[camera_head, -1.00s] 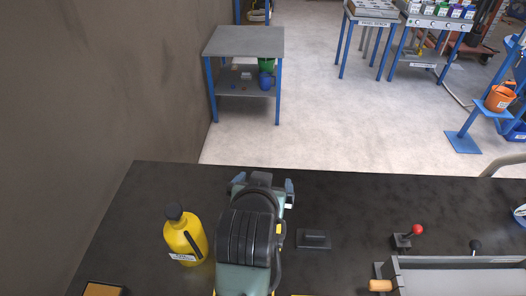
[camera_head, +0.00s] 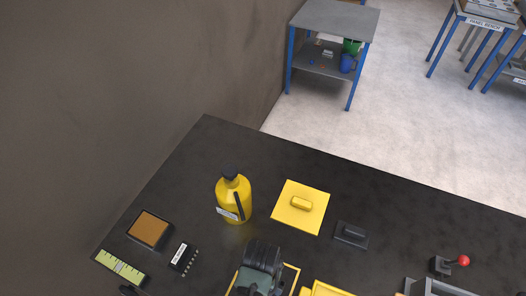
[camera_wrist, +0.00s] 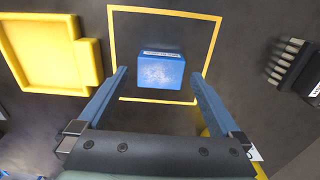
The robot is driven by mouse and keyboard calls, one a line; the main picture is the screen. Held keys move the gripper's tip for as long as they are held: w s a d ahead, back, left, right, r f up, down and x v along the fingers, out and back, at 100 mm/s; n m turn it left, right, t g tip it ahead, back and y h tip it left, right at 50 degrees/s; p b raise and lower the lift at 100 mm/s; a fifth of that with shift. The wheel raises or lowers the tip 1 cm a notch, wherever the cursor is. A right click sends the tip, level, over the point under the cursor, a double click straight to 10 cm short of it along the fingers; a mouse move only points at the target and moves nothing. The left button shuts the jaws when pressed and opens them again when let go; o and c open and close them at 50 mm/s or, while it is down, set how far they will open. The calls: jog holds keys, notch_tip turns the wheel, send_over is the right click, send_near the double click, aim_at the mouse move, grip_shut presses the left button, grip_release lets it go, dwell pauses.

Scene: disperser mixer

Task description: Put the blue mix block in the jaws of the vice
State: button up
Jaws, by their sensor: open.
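The blue mix block (camera_wrist: 160,73) sits on the dark bench inside a yellow outlined square (camera_wrist: 216,40) in the wrist view. It has a white label along its far top edge. My gripper (camera_wrist: 158,76) is open, with a blue finger reaching toward each side of the block and visible gaps on both sides. I cannot tell whether the fingertips are down at block height. In the head view my arm covers the block, and only parts of the yellow outline (camera_head: 293,272) show. I cannot make out the vice for certain in either view.
A yellow bottle (camera_head: 234,200), a yellow plate with a handle (camera_head: 300,206) and a dark handled plate (camera_head: 351,234) stand beyond my arm. A yellow tray (camera_wrist: 45,55) lies left of the block in the wrist view. A red-knobbed lever (camera_head: 462,261) is at the right.

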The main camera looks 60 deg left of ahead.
jog(key=shift+w+a+f, duration=0.1)
jog(key=shift+a+f, duration=0.05)
jog(key=shift+f, duration=1.2)
jog(key=shift+w+a+f, duration=0.1)
jog(key=shift+f, duration=1.2)
jog(key=c, duration=1.4)
grip_shut()
jog(key=shift+r, duration=0.15)
